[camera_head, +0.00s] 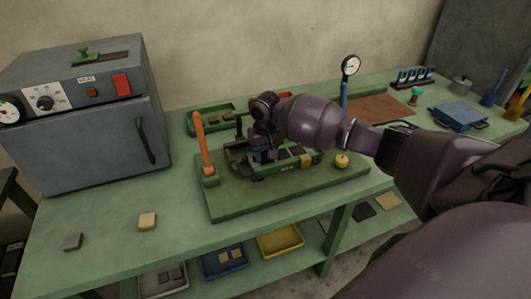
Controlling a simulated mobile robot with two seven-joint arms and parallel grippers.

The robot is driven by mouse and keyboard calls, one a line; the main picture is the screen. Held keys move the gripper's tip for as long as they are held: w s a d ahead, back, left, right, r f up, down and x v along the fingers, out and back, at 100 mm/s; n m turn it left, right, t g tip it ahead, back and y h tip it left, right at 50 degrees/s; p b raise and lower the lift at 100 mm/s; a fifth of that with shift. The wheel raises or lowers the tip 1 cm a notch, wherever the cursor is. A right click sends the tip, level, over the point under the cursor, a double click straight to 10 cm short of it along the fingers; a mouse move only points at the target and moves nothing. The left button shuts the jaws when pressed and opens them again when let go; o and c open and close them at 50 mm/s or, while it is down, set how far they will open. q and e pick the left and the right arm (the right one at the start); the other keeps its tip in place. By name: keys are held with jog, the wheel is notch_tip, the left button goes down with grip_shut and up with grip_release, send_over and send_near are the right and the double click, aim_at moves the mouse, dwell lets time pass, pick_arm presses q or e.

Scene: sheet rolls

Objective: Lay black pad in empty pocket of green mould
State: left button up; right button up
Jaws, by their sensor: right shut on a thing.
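My right gripper (262,155) comes in from the right and points down over the dark fixture in the middle of the green base board. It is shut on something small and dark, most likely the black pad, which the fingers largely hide. The mould (288,168) sits low in this fixture, with a green front edge and a yellow block at its right. The gripper and arm cover much of the mould, so I cannot tell which pocket is empty or whether the pad touches it. My left gripper is not in view.
An orange lever (204,145) stands left of the fixture on the green base board (240,209). A grey oven (85,120) fills the left. A green tray (211,119) lies behind. Beige (148,221) and grey (73,242) blocks lie front left. A gauge (350,66) stands behind the arm.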

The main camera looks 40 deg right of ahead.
jog(key=shift+s+f, duration=0.1)
jog(key=shift+f, duration=0.15)
